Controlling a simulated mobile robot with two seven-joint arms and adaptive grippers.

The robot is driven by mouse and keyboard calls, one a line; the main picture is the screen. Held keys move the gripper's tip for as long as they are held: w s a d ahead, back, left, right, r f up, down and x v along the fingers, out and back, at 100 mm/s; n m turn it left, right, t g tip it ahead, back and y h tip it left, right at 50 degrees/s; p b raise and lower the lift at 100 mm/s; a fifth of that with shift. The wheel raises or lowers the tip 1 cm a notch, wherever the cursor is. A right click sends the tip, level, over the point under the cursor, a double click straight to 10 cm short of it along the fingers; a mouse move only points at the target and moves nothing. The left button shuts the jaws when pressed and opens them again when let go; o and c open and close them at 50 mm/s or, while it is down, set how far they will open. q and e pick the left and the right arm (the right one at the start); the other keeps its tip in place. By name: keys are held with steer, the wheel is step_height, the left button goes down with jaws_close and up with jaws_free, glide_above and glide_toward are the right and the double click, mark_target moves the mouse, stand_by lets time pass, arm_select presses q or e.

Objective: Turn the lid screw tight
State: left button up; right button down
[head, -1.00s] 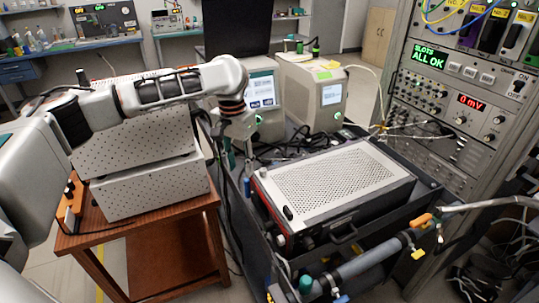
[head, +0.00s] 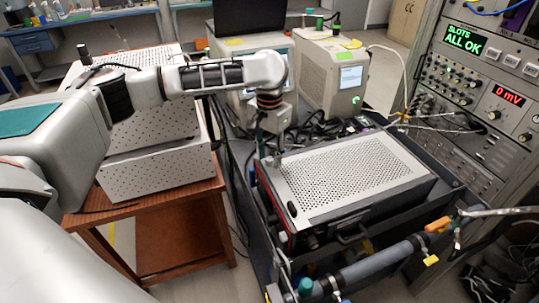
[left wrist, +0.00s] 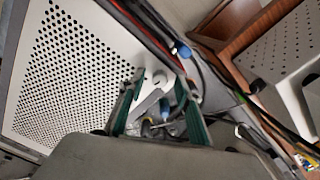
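The lid (head: 350,175) is a pale perforated panel on top of a dark box in the cart; it also fills the left of the left wrist view (left wrist: 75,65). A small round light-grey screw head (left wrist: 159,78) sits near the lid's corner in the left wrist view. My left gripper (head: 275,158) points down over the lid's far left corner. In the left wrist view its two green-padded fingers (left wrist: 157,103) stand apart, with the screw head just beyond and between them. Contact is not visible. The screw is not clear in the head view. My right gripper is out of view.
A black knob (head: 292,209) stands at the lid's near left corner. Two white instruments with screens, one here (head: 335,75), stand behind the box. A brown wooden table (head: 165,225) with perforated boxes stands left. A rack (head: 480,110) stands right.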

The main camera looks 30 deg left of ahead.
arm_select(q)
steer(key=shift+f, duration=0.1)
jaws_close()
